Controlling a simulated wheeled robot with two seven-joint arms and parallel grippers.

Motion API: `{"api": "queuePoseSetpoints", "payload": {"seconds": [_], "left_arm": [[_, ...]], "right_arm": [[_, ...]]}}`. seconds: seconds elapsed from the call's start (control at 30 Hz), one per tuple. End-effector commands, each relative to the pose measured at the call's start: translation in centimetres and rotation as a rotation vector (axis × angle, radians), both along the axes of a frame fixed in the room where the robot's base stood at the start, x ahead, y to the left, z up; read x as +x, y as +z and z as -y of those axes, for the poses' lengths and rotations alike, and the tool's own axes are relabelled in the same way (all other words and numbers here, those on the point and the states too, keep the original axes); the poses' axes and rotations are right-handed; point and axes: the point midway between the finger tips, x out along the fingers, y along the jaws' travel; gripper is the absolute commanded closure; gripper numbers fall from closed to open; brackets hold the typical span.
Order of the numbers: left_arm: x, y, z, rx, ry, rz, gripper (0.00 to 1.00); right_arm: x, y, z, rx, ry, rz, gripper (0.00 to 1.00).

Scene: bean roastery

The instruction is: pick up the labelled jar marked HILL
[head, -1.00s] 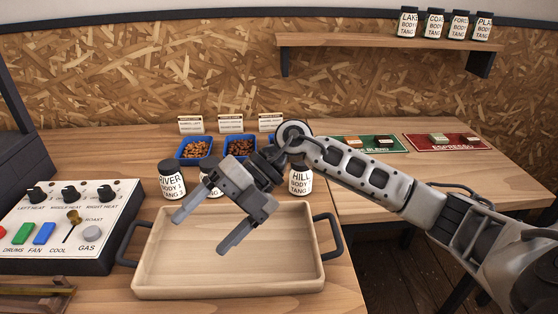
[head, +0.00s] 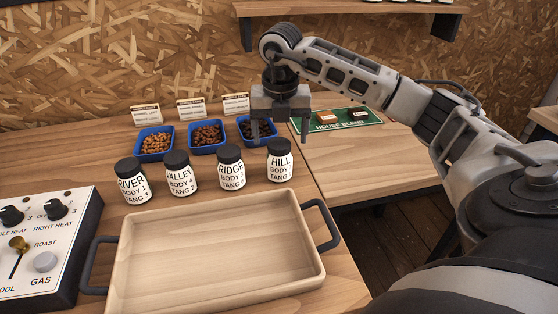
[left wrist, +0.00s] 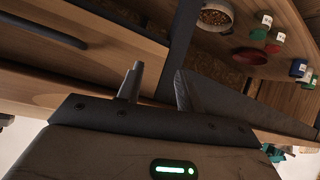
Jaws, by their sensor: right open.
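The HILL jar (head: 280,162) is white-labelled with a black lid and stands upright on the wooden table, at the right end of a row of jars. The RIDGE jar (head: 231,169), VALLEY jar (head: 179,175) and RIVER jar (head: 132,183) stand to its left. In the head view my right gripper (head: 279,132) points down with its fingers apart and empty. It shows just above the HILL jar's lid in the picture, apart from it. My left gripper (left wrist: 157,88) shows only in the left wrist view, its two fingers apart with nothing between them.
A wooden tray (head: 215,288) with dark handles lies in front of the jars. Blue bean bins (head: 154,144) with label cards stand behind them. A control box (head: 45,250) is at the left. A green HOUSE BLEND mat (head: 345,121) lies on the right table.

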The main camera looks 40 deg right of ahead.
Motion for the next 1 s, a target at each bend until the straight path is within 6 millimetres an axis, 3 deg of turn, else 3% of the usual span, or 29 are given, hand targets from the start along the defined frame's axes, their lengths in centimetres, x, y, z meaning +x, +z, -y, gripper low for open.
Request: {"api": "queuePoseSetpoints", "payload": {"seconds": [0.23, 0.5, 0.8, 0.87, 1.0], "left_arm": [[0.0, 0.2, 0.0, -0.001, 0.001, 0.002, 0.64], [0.2, 0.4, 0.0, 0.001, 0.002, 0.008, 0.64], [0.6, 0.6, 0.0, 0.001, 0.001, 0.017, 0.64], [0.6, 0.6, 0.0, 0.002, 0.001, 0.016, 0.64], [0.6, 0.5, 0.0, 0.002, 0.001, 0.015, 0.64]], "right_arm": [[0.1, -1.9, 0.1, 0.0, 0.0, -0.001, 0.19], [0.4, -5.6, 0.3, 0.0, 0.0, -0.001, 0.19], [0.5, -6.2, 0.3, 0.001, 0.001, 0.001, 0.19], [0.5, -6.1, 0.3, 0.001, 0.001, 0.001, 0.33], [0.5, -6.1, 0.3, 0.001, 0.001, 0.001, 0.72]]}}
